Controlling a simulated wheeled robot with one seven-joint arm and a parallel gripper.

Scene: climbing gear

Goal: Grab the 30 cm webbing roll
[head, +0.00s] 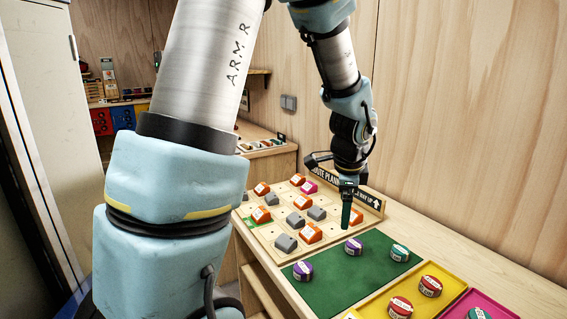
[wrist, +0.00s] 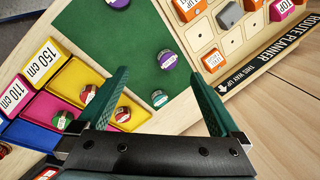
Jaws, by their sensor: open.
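Several round webbing rolls are in view, and I cannot read which label says 30 cm. Two purple rolls, a nearer one (head: 303,270) and a farther one (head: 354,246), and a teal roll (head: 400,252) lie on a green mat (head: 345,283). The wrist view also shows the farther purple roll (wrist: 167,60) and the teal roll (wrist: 159,98). My gripper (head: 346,222) is above the mat's far edge. In the wrist view my gripper (wrist: 159,74) is open and empty, its green fingers either side of the line to those two rolls, apart from both.
Red rolls (head: 431,286) lie in a yellow tray (head: 455,276) right of the mat. Trays labelled 150 cm (wrist: 42,62) and 110 cm (wrist: 20,92) show in the wrist view. A pegboard with orange and grey blocks (head: 285,243) and a route planner sign (head: 345,189) stand beyond the mat.

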